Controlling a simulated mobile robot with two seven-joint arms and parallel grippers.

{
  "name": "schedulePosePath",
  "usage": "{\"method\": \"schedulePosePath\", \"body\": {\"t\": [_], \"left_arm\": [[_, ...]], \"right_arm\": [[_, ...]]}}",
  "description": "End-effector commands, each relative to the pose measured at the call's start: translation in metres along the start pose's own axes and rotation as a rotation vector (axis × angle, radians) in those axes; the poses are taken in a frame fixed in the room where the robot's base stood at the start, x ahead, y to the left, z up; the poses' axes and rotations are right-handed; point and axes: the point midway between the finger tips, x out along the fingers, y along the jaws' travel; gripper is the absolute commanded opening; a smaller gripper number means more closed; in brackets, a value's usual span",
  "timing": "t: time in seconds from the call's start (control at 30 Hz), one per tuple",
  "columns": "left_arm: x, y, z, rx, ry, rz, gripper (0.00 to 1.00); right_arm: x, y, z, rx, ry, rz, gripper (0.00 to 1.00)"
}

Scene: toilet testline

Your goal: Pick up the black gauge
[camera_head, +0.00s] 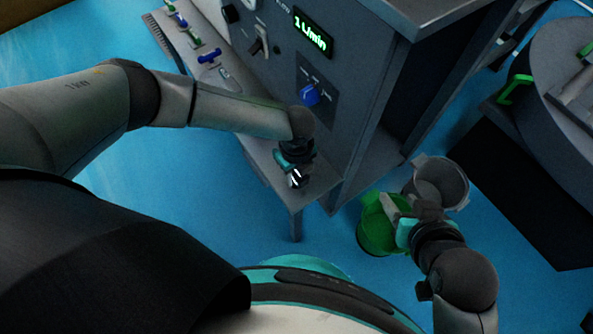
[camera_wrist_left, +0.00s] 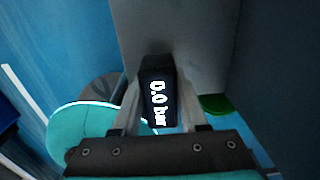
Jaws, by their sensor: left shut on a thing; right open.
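The black gauge (camera_wrist_left: 157,72) is between the fingers of my left gripper (camera_wrist_left: 160,100) in the left wrist view, with white digits reading "0.0 bar" on its face. My left gripper (camera_head: 296,177) is shut on it, above the right end of the grey shelf (camera_head: 318,190) in the head view. There the gauge shows only as a small dark and white piece at the fingertips. I cannot tell whether it touches the shelf. My right gripper (camera_head: 420,205) is open at the lower right, beside a green container and a grey cup.
The dark test cabinet (camera_head: 360,60) with a blue knob (camera_head: 310,94) and a "1 L/min" display rises behind the shelf. Small blue and green parts (camera_head: 208,56) lie at the shelf's far end. The green container (camera_head: 376,235) and grey cup (camera_head: 442,172) are near my right gripper.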

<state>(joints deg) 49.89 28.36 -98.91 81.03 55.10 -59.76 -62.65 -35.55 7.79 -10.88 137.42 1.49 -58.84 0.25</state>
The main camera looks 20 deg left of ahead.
Motion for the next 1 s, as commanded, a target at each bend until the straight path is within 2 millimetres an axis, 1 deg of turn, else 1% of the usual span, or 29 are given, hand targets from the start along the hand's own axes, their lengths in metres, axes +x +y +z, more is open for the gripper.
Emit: {"method": "schedulePosePath", "body": {"t": [0.03, 0.2, 0.27, 0.77, 0.87, 1.0], "left_arm": [[0.0000, 0.0001, 0.0001, 0.000, 0.000, 0.000, 0.24], [0.0001, 0.0002, 0.0001, 0.000, 0.000, 0.000, 0.05], [0.0001, 0.0002, 0.0001, 0.000, 0.000, 0.000, 0.00], [-0.0012, 0.0001, 0.0002, 0.000, 0.000, 0.000, 0.00], [-0.0034, 0.0000, 0.0003, -0.001, 0.000, 0.000, 0.00], [-0.0085, -0.0001, 0.0004, -0.001, 0.000, -0.001, 0.00]], "right_arm": [[0.0000, 0.0001, -0.0001, 0.000, 0.000, 0.000, 0.50], [0.0000, 0.0001, 0.0000, 0.000, 0.000, 0.000, 0.50], [0.0000, 0.0001, 0.0000, 0.000, 0.000, 0.000, 0.50], [-0.0006, 0.0002, 0.0009, 0.000, -0.008, 0.001, 0.50], [-0.0021, 0.0009, 0.0039, -0.001, -0.029, 0.003, 0.50], [-0.0086, 0.0074, 0.0046, 0.000, -0.071, 0.020, 0.50]]}}
